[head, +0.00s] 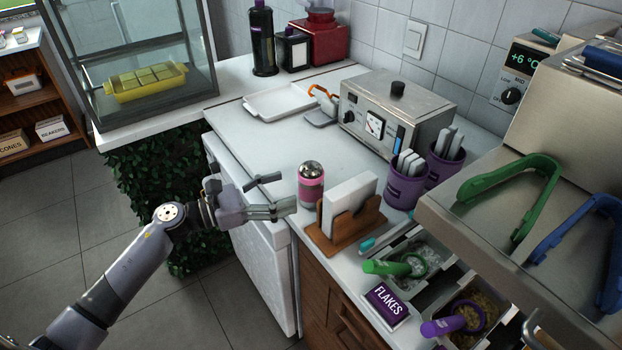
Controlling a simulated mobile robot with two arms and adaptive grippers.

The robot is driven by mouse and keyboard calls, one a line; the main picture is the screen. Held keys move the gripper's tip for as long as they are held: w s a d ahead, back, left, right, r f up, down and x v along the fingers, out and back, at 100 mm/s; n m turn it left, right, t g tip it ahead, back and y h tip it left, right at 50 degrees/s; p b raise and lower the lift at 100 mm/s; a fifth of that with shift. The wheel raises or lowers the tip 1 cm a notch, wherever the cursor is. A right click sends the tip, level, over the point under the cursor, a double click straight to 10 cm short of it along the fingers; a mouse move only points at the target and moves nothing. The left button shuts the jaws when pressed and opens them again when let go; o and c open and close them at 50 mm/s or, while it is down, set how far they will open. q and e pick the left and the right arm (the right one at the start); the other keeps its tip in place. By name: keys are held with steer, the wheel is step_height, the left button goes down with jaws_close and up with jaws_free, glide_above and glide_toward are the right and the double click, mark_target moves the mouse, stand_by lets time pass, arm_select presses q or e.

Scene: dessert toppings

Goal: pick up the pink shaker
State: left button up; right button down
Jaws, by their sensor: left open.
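The pink shaker (311,185) stands upright on the white counter near its front edge. It has a pink body with a pale band and a shiny metal top. My left gripper (279,194) comes in from the left, just left of the shaker. Its fingers are spread and point at the shaker, with nothing between them. The nearer fingertip looks very close to the shaker; I cannot tell whether it touches. My right gripper does not show.
A wooden napkin holder (346,237) with white napkins stands close to the shaker's right. Purple cups (402,188), a metal machine (397,113) and a white tray (280,103) are further back. Topping bins with a FLAKES sign (387,305) lie front right. The counter behind the shaker is clear.

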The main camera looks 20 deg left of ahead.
mark_target(300, 188)
arm_select(q)
steer(key=shift+x, duration=0.85)
steer(key=x, duration=0.1)
steer(key=p+x, duration=0.1)
steer(key=x, duration=0.1)
steer(key=p+x, duration=0.1)
steer(key=x, duration=0.1)
steer(key=shift+f, duration=0.3)
steer(key=shift+w+d+f, duration=0.1)
steer(key=shift+d, duration=0.05)
steer(key=shift+c, duration=0.3)
steer(key=c, duration=1.2)
steer(key=shift+c, duration=0.3)
